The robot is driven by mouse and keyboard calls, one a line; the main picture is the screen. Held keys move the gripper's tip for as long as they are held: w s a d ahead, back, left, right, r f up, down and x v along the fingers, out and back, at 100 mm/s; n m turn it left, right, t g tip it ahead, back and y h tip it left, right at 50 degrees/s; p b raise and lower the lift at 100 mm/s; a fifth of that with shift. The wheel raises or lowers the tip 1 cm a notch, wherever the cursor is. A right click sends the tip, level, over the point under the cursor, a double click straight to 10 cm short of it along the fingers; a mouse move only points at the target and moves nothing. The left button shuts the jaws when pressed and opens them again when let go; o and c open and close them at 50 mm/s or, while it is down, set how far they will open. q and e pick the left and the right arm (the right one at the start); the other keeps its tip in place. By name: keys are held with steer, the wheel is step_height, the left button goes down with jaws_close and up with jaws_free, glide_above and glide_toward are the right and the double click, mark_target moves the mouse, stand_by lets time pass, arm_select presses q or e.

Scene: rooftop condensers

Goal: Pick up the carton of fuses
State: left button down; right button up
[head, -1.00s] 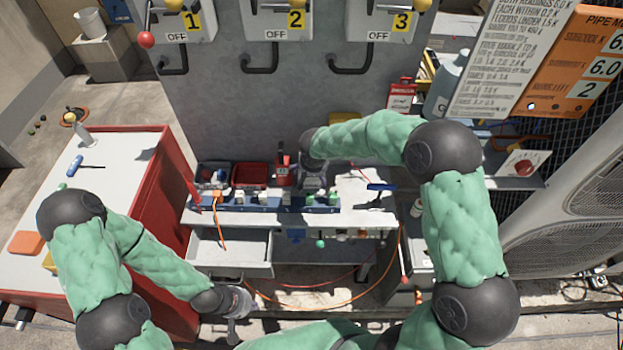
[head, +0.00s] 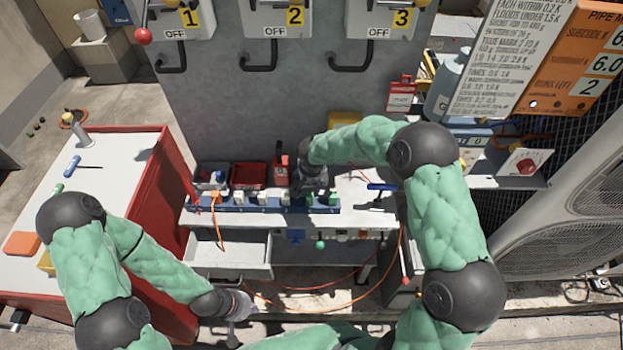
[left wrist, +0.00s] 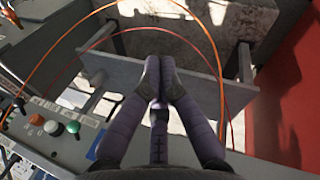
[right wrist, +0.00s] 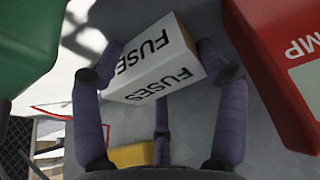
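The white carton of fuses (right wrist: 155,70) shows in the right wrist view, with FUSES in black on two faces and a brown side. My right gripper (right wrist: 160,52) has a finger on either side of it and a third finger below. The fingertips lie very close to its edges; I cannot tell whether they press on it. In the head view my right gripper (head: 312,188) is low over the back of the workbench and the carton is not visible. My left gripper (left wrist: 156,68) is shut and empty, fingertips together, in front of the bench.
A red item (right wrist: 275,65) and a green item (right wrist: 30,45) flank the carton closely. A yellow item (right wrist: 132,154) lies below. The grey workbench (head: 365,212) holds a blue rail (head: 262,205) and a red bin (head: 250,175). An orange cable (left wrist: 220,60) loops near my left gripper.

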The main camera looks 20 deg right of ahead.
steer(key=shift+f, duration=0.1)
steer(key=shift+c, duration=0.7)
